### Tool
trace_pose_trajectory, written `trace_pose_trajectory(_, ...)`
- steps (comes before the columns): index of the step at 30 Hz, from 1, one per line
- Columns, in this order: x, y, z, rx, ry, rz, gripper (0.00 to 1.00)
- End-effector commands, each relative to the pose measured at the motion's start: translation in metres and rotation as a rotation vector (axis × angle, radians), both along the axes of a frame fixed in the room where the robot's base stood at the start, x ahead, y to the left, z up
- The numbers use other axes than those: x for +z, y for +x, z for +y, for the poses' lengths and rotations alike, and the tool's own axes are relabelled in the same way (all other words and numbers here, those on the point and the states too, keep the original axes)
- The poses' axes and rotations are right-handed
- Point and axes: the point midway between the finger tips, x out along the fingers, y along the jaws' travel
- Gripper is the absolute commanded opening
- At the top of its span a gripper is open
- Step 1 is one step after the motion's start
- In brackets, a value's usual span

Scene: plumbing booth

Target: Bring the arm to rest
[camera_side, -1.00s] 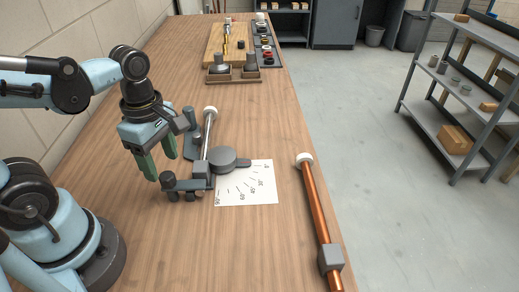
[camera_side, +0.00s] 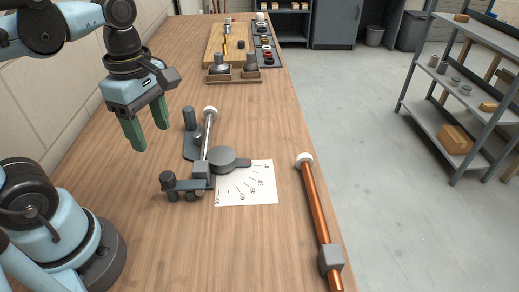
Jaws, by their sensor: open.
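My gripper (camera_side: 150,136) hangs above the left part of the bench with its green fingers pointing down. The fingers are spread apart and nothing shows between them. It is above and to the left of a grey bending tool (camera_side: 222,158), clear of it. A thin silvery tube (camera_side: 208,134) with a white cap lies in the tool. The tool's lower handle (camera_side: 186,182) points left, and its round die sits at the edge of a white angle sheet (camera_side: 258,190).
A copper pipe (camera_side: 316,204) with a white cap lies along the bench's right edge in a grey block (camera_side: 331,258). A wooden board (camera_side: 228,42) and a tray of fittings (camera_side: 266,50) stand at the far end. The wall (camera_side: 60,100) is close on the left.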

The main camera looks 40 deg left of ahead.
Motion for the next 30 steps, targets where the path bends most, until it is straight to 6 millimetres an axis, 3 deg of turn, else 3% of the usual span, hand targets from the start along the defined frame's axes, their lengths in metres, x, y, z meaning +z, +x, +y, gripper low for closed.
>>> trace_pose_trajectory(5,-0.002,0.002,0.0,-0.042,0.001,-0.014,0.6)
trace_pose_trajectory(8,-0.006,0.008,0.0,-0.167,0.006,-0.054,0.6)
trace_pose_trajectory(17,-0.024,0.038,-0.003,-0.854,0.125,-0.262,0.6)
trace_pose_trajectory(24,-0.031,0.061,-0.005,-1.408,0.338,-0.381,0.6)
trace_pose_trajectory(30,-0.032,0.074,-0.006,-1.732,0.518,-0.415,0.6)
